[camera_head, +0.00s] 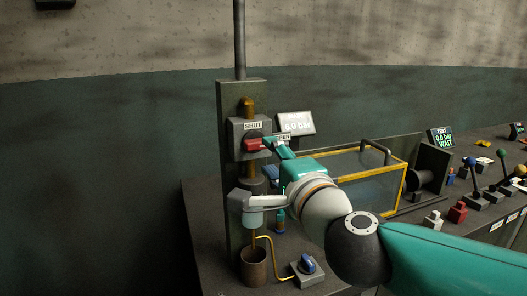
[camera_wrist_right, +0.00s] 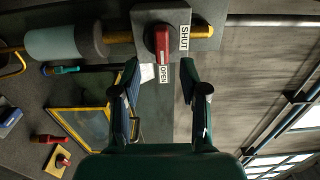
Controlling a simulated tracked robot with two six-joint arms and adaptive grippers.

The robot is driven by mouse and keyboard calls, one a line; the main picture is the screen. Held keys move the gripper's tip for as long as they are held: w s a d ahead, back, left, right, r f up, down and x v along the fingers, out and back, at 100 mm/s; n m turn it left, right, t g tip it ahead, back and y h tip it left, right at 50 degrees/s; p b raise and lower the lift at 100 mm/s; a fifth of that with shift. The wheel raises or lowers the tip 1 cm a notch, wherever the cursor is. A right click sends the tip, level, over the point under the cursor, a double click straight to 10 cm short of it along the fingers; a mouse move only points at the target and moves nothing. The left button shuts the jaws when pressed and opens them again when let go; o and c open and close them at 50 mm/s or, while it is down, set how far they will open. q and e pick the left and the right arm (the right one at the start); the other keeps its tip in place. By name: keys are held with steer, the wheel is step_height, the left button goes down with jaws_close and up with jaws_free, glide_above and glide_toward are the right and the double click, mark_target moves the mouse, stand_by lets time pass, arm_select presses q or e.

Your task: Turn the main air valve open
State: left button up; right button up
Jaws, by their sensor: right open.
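The main air valve has a red handle (camera_head: 257,144) on a grey block on the brass pipe of the dark post. A SHUT plate (camera_head: 253,126) is above the handle and an OPEN plate (camera_head: 283,138) to its right. In the right wrist view the red handle (camera_wrist_right: 162,44) lies across the pipe, its free end pointing at the OPEN plate (camera_wrist_right: 163,73). My right gripper (camera_head: 270,146) is at the valve from the right. In the wrist view its fingers (camera_wrist_right: 159,72) are apart and empty, short of the handle's end. My left gripper is out of view.
A yellow-framed clear guard box (camera_head: 365,180) is right of the post. A blue knob (camera_head: 306,264) is on the bench below. Levers (camera_head: 500,170) stand at far right.

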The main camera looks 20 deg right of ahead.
steer(key=s, duration=0.6)
steer(key=shift+s, duration=0.2)
steer(key=shift+d+f, duration=0.1)
